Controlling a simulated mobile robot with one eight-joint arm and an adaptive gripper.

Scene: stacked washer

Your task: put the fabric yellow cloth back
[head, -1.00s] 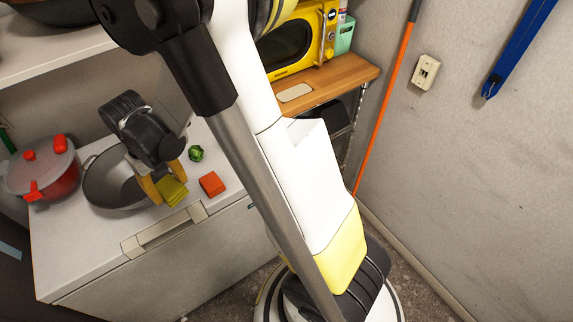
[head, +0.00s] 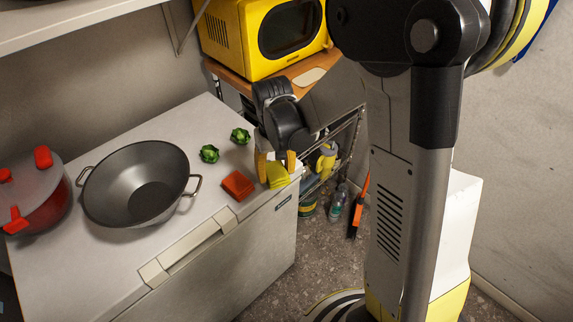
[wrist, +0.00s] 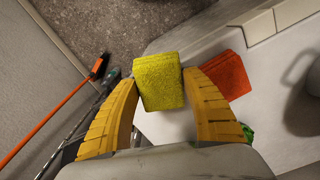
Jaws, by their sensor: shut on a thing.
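The yellow cloth (head: 278,176), a small folded block, is between the fingertips of my gripper (head: 275,160). In the wrist view the yellow cloth (wrist: 158,82) sits between the two yellow fingers of my gripper (wrist: 158,88), which are shut on it. The gripper points down at the right end of the white chest top (head: 150,245), near its front right corner. I cannot tell whether the cloth touches the surface. An orange-red folded cloth (head: 237,186) lies just left of it, and it also shows in the wrist view (wrist: 226,75).
A grey wok (head: 140,185) and a red pot (head: 35,195) stand left on the chest. Two green vegetables (head: 209,153) lie behind the orange-red cloth. A wire shelf (head: 335,150) and a yellow microwave (head: 265,35) stand beyond the right end.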

